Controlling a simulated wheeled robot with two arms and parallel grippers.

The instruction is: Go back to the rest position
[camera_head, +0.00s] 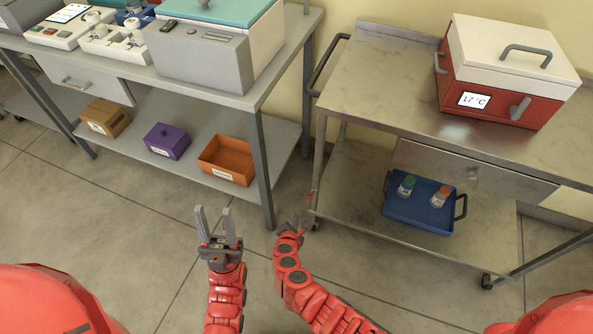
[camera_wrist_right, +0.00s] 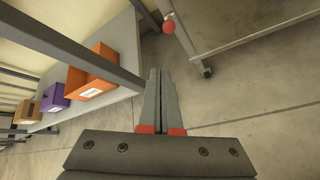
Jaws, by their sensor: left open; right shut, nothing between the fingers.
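My left gripper (camera_head: 216,226) is open and empty, pointing up in the head view, over the floor in front of the left bench. My right gripper (camera_head: 300,222) is just right of it, close to the gap between the bench and the metal cart. In the right wrist view my right gripper's fingers (camera_wrist_right: 160,98) lie together, shut with nothing between them. Both red arms reach forward from the bottom of the head view.
The left bench (camera_head: 262,88) has a lower shelf with an orange bin (camera_head: 226,158), a purple box (camera_head: 166,141) and a brown box (camera_head: 105,117). The metal cart (camera_head: 365,90) carries a red incubator (camera_head: 500,70) reading 17 °C; a blue tray (camera_head: 420,218) with two bottles sits below. Floor is clear in front.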

